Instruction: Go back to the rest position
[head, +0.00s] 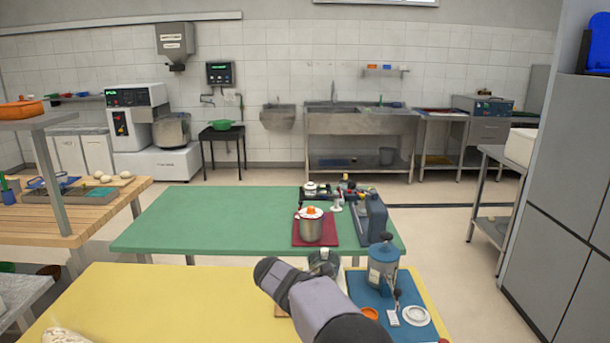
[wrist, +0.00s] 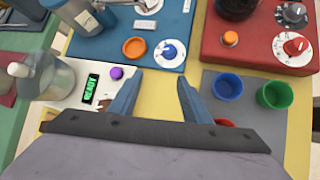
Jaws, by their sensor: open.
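My gripper (wrist: 155,92) is in the lower middle of the wrist view. Its two blue fingers stand apart with nothing between them, above the yellow table (wrist: 168,84). In the head view my arm reaches in from the bottom centre over the yellow table (head: 180,305); the fingers cannot be made out there.
A green table (head: 200,220) stands beyond.

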